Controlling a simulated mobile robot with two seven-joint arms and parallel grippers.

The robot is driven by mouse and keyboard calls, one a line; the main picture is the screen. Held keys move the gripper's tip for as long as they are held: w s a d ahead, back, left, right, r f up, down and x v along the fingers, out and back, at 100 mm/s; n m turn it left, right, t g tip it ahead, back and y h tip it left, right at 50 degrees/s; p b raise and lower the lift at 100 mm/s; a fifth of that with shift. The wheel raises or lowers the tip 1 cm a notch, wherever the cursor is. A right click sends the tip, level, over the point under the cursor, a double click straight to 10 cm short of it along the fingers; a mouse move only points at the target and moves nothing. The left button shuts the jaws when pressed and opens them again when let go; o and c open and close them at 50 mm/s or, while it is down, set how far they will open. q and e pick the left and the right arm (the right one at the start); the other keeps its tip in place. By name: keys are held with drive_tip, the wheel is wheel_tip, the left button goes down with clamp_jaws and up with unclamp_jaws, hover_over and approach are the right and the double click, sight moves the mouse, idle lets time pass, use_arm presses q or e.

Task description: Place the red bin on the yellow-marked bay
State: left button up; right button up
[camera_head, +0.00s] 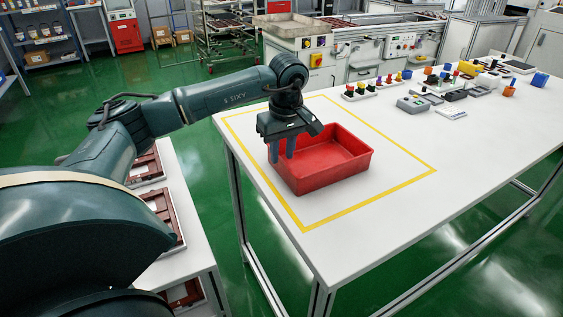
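The red bin (345,172) is an open-topped rectangular box. It sits upright on the white table, inside the yellow outline of the marked bay (370,205), with white surface showing around it. My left gripper (282,156) points down at the bin's left end. Its two fingers are apart with a gap between them, close to the rim there. Whether they touch the wall is not clear, and the fingers hide part of that end. My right gripper is not in view.
The white table (460,165) carries push-button boxes (360,90), a grey device (413,104) and small blue and orange parts toward the back right. A lower white bench (185,265) with brown trays stands at the left. The table's right front is clear.

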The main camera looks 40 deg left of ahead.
use_arm(q)
wheel_tip(320, 180, up, 8)
drive_tip(key=shift+s+d+f, duration=0.2)
drive_tip(key=shift+d, duration=0.25)
